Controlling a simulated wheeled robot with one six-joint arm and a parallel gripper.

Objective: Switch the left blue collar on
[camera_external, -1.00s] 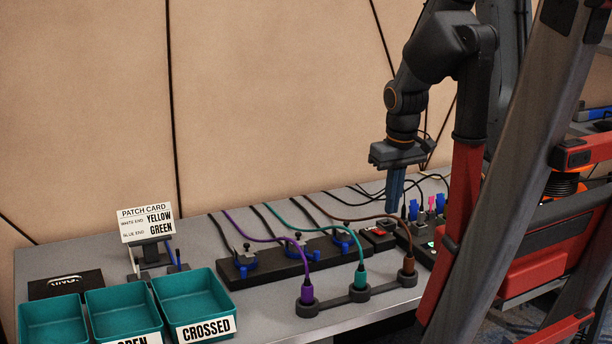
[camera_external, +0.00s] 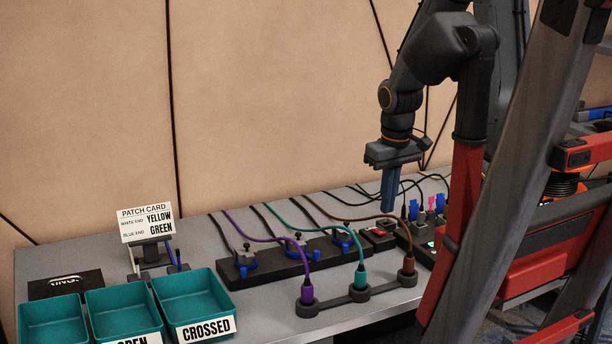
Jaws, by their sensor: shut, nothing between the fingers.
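My gripper (camera_external: 387,208) points straight down, its fingers shut and empty. In the picture it is just left of the upright blue piece (camera_external: 413,210) at the left of the socket block on the right. A second blue piece (camera_external: 440,203) stands at that block's right, with a grey-topped piece (camera_external: 431,203) between them. A black strip further left carries blue collars: a left one (camera_external: 245,266), a middle one (camera_external: 296,252) and a right one (camera_external: 343,246). Whether the fingertips touch anything, and which collars are on, I cannot tell.
A small black box with a red switch (camera_external: 379,235) sits below the gripper. Purple (camera_external: 307,290), teal (camera_external: 360,276) and brown (camera_external: 408,265) plugs stand in front holders, their cables arching over the strip. Teal bins (camera_external: 195,298) and a patch card (camera_external: 146,223) are at left.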

